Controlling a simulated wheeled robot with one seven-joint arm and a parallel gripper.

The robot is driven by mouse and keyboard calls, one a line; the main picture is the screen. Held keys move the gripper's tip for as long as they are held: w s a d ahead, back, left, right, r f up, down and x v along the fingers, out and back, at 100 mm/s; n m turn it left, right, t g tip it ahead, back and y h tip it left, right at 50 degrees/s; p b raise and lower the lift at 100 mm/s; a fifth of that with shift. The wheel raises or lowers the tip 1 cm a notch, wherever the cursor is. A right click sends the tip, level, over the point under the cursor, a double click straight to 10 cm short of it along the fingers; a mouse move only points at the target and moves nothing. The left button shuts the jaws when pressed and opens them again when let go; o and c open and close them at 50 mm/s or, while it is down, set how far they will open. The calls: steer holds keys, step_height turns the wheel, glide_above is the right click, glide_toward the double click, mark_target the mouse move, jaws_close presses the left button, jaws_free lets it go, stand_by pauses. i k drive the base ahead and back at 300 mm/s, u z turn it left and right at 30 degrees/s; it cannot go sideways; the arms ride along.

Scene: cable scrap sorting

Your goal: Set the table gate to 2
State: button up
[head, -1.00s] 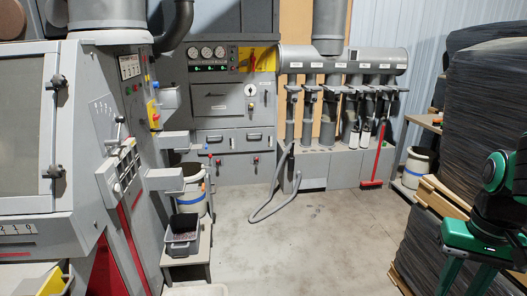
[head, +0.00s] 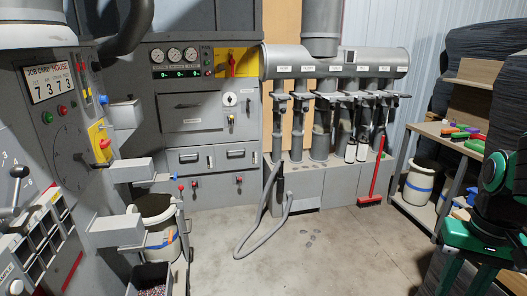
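A grey overhead duct (head: 340,62) stands at the back with several pipes below it. Each pipe has a small white label above and a slide-like gate (head: 318,97) with a dark handle; the labels are too small to read, so I cannot tell which gate is the table one.
A grey hose (head: 262,235) loops on the floor below the duct. A red broom (head: 374,180) leans beside it. A shelf table (head: 440,140) with coloured items and a white bucket (head: 418,188) stand right. Grey machine brackets (head: 118,230) jut out left.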

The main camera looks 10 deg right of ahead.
mark_target(337, 99)
steer(key=z, duration=0.1)
steer(key=i, duration=1.15)
steer(key=z, duration=0.25)
steer(key=i, duration=2.65)
steer(key=z, duration=0.05)
